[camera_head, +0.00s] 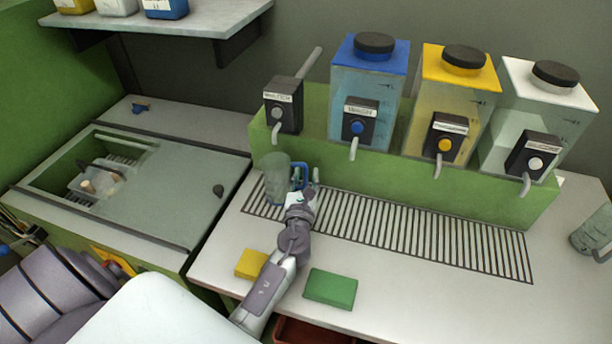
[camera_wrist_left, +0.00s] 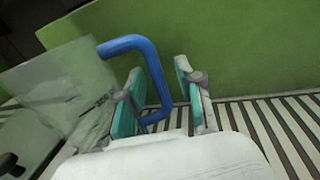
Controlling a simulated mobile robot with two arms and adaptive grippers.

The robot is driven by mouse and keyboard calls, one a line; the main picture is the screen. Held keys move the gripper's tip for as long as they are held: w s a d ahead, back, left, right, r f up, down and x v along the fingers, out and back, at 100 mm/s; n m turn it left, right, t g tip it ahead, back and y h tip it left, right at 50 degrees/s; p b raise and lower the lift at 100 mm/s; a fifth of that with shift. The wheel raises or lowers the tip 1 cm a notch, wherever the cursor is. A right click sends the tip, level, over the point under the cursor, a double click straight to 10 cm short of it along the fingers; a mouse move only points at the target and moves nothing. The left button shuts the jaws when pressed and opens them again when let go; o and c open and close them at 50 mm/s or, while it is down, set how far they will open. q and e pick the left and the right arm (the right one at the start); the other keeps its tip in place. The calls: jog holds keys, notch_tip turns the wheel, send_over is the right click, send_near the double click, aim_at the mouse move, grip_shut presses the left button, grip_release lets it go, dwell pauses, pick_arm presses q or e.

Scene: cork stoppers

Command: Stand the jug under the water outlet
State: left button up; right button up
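A clear jug (camera_head: 274,180) with a blue handle (camera_head: 299,176) stands upright at the left end of the slotted drain grate, below the leftmost outlet (camera_head: 275,130). That outlet's dark box (camera_head: 284,105) has a pipe and no tank; its label is too small to read surely. My left gripper (camera_head: 301,194) is at the handle side of the jug. In the left wrist view its teal-padded fingers (camera_wrist_left: 160,100) are apart, with the blue handle (camera_wrist_left: 152,75) between them. The right finger is clear of the handle; contact with the left finger is unclear. My right gripper is not in view.
Blue-, yellow- and white-lidded tanks (camera_head: 368,85) (camera_head: 455,95) (camera_head: 540,108) with taps stand on the green ledge (camera_head: 400,180). Yellow (camera_head: 251,264) and green (camera_head: 331,288) blocks lie in front. Another jug (camera_head: 594,232) stands far right. The grate (camera_head: 430,232) is clear rightward.

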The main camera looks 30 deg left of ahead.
pick_arm(q)
jog(key=v, duration=0.7)
jog(key=shift+f, duration=0.1)
